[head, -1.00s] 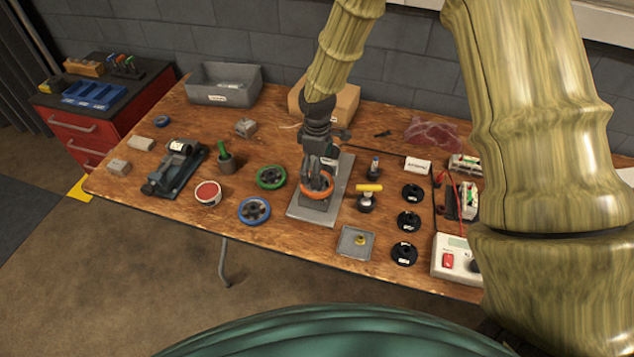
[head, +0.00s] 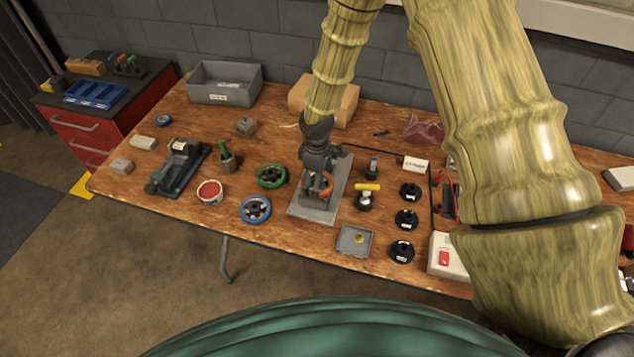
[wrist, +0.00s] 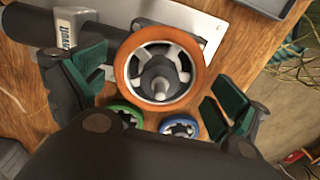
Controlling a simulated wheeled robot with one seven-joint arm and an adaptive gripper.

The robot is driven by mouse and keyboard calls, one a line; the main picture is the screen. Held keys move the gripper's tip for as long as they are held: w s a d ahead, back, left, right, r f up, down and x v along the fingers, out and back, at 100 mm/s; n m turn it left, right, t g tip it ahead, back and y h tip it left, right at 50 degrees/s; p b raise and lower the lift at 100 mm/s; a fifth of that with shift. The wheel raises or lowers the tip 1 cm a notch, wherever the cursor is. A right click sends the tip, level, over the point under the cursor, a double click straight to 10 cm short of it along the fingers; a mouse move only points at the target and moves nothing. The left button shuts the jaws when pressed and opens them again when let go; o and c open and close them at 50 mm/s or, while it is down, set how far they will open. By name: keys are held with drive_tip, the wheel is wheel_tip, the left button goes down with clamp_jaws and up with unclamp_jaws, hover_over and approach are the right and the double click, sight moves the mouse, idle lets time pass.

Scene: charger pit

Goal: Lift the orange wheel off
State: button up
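The orange wheel (head: 328,184) sits on the grey stand (head: 313,214) near the middle of the bench, partly hidden behind my gripper (head: 315,178). In the wrist view the orange wheel (wrist: 203,77) faces the camera, with grey spokes and a post end showing at its hub. My gripper (wrist: 160,85) is open there, with one green-padded finger on each side of the wheel. Gaps show between the pads and the rim, so the wheel is not gripped.
A green wheel (head: 272,167) and a blue wheel (head: 246,215) lie left of the stand. A yellow-handled tool (head: 367,187), several black knobs (head: 407,219) and a small tray (head: 343,245) are at the right. A cardboard box (head: 345,104) stands behind.

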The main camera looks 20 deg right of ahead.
drive_tip(key=c, duration=0.8)
drive_tip(key=shift+r+b, duration=1.55)
drive_tip(key=shift+r, duration=3.5)
